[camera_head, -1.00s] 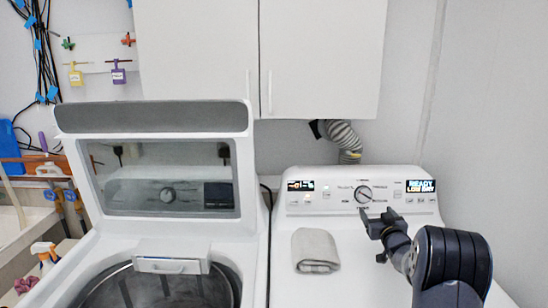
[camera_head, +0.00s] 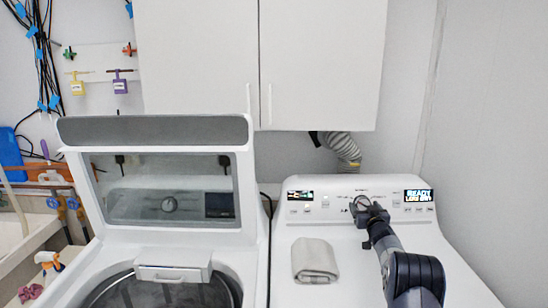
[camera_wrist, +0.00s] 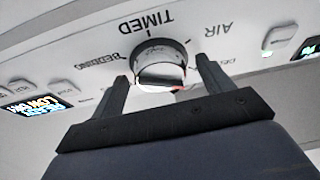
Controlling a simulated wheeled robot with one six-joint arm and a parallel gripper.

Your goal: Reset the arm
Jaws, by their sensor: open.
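My gripper (camera_head: 368,214) reaches over the dryer top (camera_head: 345,262) to the control panel at the back. It is open, with its fingertips at the round dial (camera_wrist: 160,62). In the wrist view my gripper (camera_wrist: 162,78) has one finger on either side of the dial, with nothing held. I cannot tell whether the fingers touch the dial. In the head view the gripper hides most of the dial. The wrist view is upside down and shows the words TIMED, BEDDING and AIR around the dial.
A folded grey cloth (camera_head: 315,260) lies on the dryer top, left of my arm. The washer (camera_head: 255,225) at left has its lid (camera_head: 150,131) raised. White cabinets (camera_head: 320,65) hang above. A ribbed hose (camera_head: 345,148) rises behind the dryer. The wall is close on the right.

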